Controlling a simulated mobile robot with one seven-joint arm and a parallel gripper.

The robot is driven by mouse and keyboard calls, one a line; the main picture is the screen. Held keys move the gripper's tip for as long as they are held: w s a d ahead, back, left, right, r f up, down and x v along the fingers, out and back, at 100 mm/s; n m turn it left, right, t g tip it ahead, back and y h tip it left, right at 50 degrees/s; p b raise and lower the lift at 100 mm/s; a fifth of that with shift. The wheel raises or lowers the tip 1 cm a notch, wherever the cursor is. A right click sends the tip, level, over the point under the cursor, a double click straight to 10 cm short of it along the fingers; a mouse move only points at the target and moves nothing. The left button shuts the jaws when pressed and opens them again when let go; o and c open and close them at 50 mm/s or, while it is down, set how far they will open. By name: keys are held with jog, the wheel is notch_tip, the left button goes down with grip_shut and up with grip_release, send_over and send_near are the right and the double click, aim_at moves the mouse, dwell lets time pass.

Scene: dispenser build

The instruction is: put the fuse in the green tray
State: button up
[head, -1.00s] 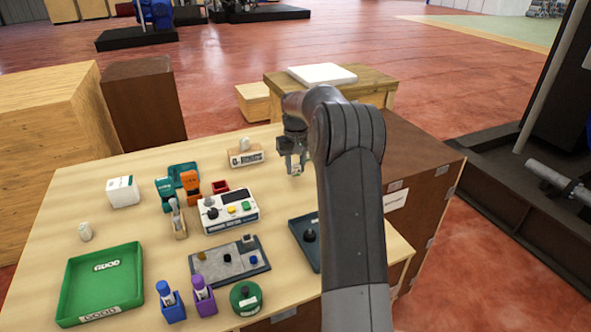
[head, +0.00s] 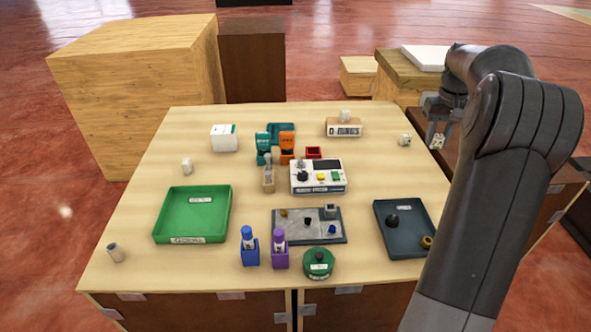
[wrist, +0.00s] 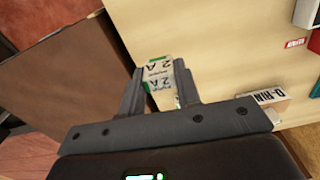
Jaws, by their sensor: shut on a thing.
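The fuse (wrist: 157,73), a small pale piece with green edges and "2 A" lettering, sits between the fingers of my gripper (wrist: 158,85) in the wrist view. In the head view my gripper (head: 438,122) is at the table's right edge, shut on the fuse (head: 437,141), which shows as a small whitish bit below the fingers. The green tray (head: 163,215) is at the table's left front, with labels on its floor and front wall. It looks empty. My gripper is far to the right of and behind the tray.
A small white piece (head: 405,140) lies just left of my gripper. Between gripper and tray stand the O-ring box (head: 344,130), a white control box (head: 318,188), orange and teal holders, and a grey plate (head: 290,237). A dark tray (head: 388,243) is front right; a small cylinder (head: 115,252) is front left.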

jog(key=w+a+n, duration=0.3)
jog(key=a+n, duration=0.1)
jog(key=a, duration=1.2)
jog(key=n, duration=1)
send_over(196, 216)
jog(key=f, duration=0.6)
jog(key=shift+d+f, duration=0.1)
jog(key=shift+d, duration=0.1)
jog(key=shift+a+f, duration=0.15)
jog(key=shift+f, duration=1.95)
jog(key=shift+f, duration=0.1)
jog(key=o, duration=0.9)
jog(key=shift+o, duration=0.2)
